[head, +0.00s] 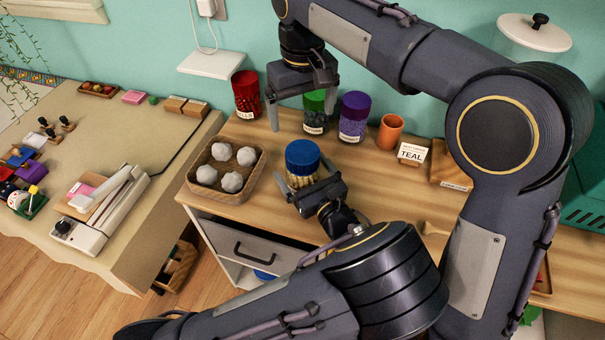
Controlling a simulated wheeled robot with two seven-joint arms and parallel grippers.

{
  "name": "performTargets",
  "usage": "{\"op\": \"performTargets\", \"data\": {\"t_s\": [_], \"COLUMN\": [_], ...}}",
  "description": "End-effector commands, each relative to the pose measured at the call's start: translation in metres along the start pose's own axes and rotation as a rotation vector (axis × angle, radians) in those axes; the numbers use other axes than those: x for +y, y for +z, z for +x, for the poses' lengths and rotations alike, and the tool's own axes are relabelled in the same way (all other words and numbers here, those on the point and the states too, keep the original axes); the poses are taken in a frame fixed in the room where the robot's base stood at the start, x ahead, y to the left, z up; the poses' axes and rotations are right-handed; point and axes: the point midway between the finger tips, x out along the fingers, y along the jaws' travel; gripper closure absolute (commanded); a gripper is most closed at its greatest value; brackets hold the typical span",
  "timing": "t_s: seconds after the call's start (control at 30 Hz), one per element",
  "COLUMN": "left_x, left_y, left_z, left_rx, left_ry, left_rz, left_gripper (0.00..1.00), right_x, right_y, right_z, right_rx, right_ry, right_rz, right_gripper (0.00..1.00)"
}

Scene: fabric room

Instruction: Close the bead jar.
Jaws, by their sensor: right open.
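A clear jar of yellowish beads (297,181) with a blue lid (302,155) stands upright on the wooden table (350,180). The lid sits on top of the jar; whether it is fully screwed down cannot be told. My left gripper (309,186) reaches the jar from the front, with its fingers at either side of the jar body, below the lid; it appears closed on it. My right gripper (302,118) is open and empty, pointing down behind the jar in the picture, apart from the lid.
A basket (200,190) of several white balls is left of the jar. Red (246,95), green-lidded (316,112) and purple-lidded (353,117) jars, an orange cup (390,131) and a TEAL card (411,153) stand behind. A drawer (250,250) is below.

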Motion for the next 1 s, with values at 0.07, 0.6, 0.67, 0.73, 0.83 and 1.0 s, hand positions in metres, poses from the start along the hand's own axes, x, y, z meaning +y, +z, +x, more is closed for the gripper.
{"op": "performTargets", "data": {"t_s": [0.07, 0.6, 0.67, 0.73, 0.83, 1.0], "left_x": [-0.001, 0.0, 0.0, 0.0, 0.0, 0.0], "left_y": [0.0, 0.0, 0.0, 0.0, 0.0, 0.0], "left_z": [-0.009, -0.076, -0.076, -0.076, -0.076, -0.076], "left_rx": [0.0, 0.0, 0.0, 0.0, 0.0, 0.0], "left_ry": [-0.004, -0.001, -0.001, -0.001, -0.001, -0.001], "left_rz": [-0.001, 0.001, 0.001, 0.001, 0.001, 0.0], "left_gripper": [0.03, 0.03, 0.03, 0.03, 0.03, 0.03], "right_x": [0.0, 0.0, 0.0, 0.0, 0.0, 0.0], "right_y": [0.0, 0.0, 0.0, 0.0, 0.0, 0.0], "right_z": [0.002, 0.009, 0.008, 0.008, 0.008, 0.008], "right_rx": [0.0, 0.0, 0.0, 0.0, 0.0, 0.0], "right_ry": [0.0, 0.0, 0.0, 0.0, 0.0, 0.0], "right_rz": [0.0, 0.0, 0.0, 0.0, 0.0, 0.0], "right_gripper": [0.07, 0.07, 0.07, 0.07, 0.07, 0.07]}}
